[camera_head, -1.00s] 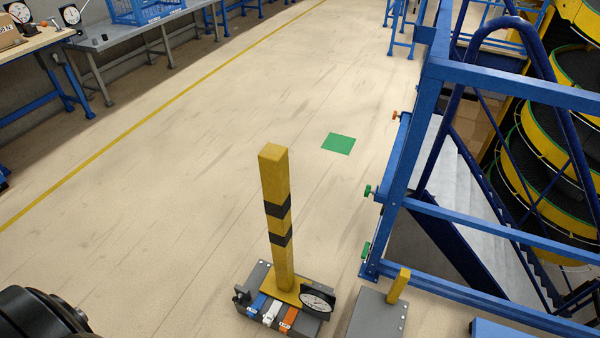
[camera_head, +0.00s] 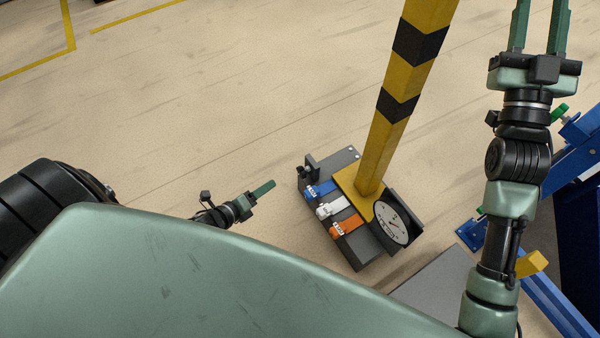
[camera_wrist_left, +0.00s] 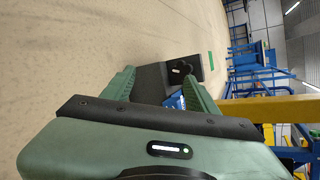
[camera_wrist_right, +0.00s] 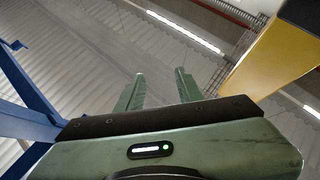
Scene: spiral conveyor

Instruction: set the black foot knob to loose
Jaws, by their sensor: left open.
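The black foot knob (camera_head: 309,162) stands at the far left corner of the dark grey base plate (camera_head: 344,156) of the yellow post. In the left wrist view the knob (camera_wrist_left: 181,70) shows beyond the fingertips, nearer the right finger. My left gripper (camera_head: 268,187) is open and empty, to the left of the plate and apart from the knob, with its fingers pointing toward it. Its two fingers stand apart in the left wrist view (camera_wrist_left: 158,74). My right gripper (camera_head: 541,8) is open and empty, raised at the upper right. The knob's setting is too small to read.
The yellow post (camera_head: 392,110) with black bands rises from the plate. Blue (camera_head: 322,189), white (camera_head: 333,207) and orange (camera_head: 347,226) clamps and a dial (camera_head: 391,223) sit on it. A blue frame (camera_head: 566,170) stands at right. Floor beyond the plate is clear.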

